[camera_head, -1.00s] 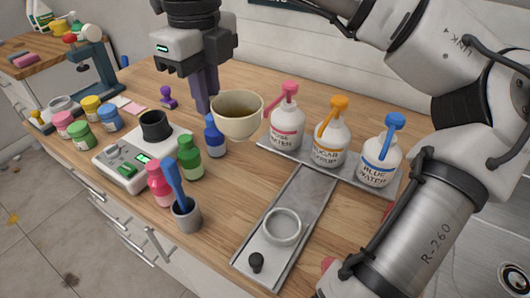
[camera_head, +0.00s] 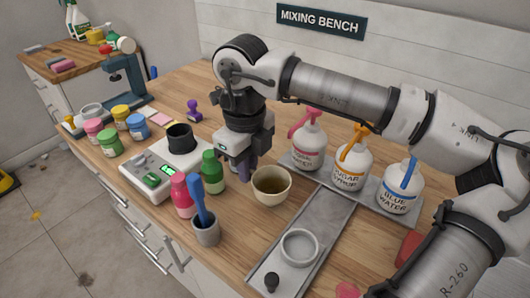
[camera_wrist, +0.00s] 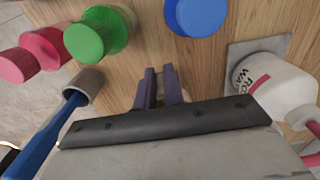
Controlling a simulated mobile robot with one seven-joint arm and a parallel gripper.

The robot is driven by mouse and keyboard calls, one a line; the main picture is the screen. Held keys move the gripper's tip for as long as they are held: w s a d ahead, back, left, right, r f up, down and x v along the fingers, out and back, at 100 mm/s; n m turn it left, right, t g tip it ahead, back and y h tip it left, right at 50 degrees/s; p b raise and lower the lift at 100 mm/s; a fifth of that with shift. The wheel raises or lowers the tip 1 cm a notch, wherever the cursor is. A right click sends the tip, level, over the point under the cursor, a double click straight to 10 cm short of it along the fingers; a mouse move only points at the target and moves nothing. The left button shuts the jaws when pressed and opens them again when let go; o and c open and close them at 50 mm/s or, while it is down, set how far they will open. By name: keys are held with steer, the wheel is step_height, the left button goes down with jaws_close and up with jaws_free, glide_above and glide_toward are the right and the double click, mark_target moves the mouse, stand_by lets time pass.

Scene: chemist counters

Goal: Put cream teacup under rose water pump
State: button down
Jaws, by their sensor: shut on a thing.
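The cream teacup (camera_head: 271,192) holds brown liquid and is upright in the head view. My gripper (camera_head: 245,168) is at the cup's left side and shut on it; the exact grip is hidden. In the wrist view my gripper's purple fingers (camera_wrist: 160,88) show close together, and the cup is out of sight. The rose water pump bottle (camera_head: 308,152), white with a pink pump, stands behind and right of the cup, apart from it. It also shows in the wrist view (camera_wrist: 275,92). I cannot tell whether the cup touches the bench.
Sugar syrup (camera_head: 350,168) and blue water (camera_head: 400,187) pumps stand on the same grey tray (camera_head: 325,186). A grey track (camera_head: 322,222) with a ring holder (camera_head: 299,248) runs forward from it. Green (camera_head: 212,172) and pink (camera_head: 182,196) bottles and a grey pot (camera_head: 206,231) crowd the left.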

steer(key=shift+w+d+r, duration=0.1)
steer(key=shift+w+d, duration=0.5)
steer(key=shift+w, duration=0.3)
steer(key=shift+w+d+f+p, duration=0.25)
steer(key=shift+w+d+p, duration=0.25)
steer(key=shift+w, duration=0.2)
steer(key=shift+w+d+f+p, duration=0.2)
steer(key=shift+w+d+p, duration=0.25)
steer(key=shift+w, duration=0.25)
steer(key=shift+f, duration=0.25)
steer(key=shift+f, duration=0.15)
steer(key=c, duration=1.5)
jaws_free()
step_height(320, 180, up, 12)
steer(key=shift+r+b, duration=0.2)
steer(key=shift+b, duration=0.25)
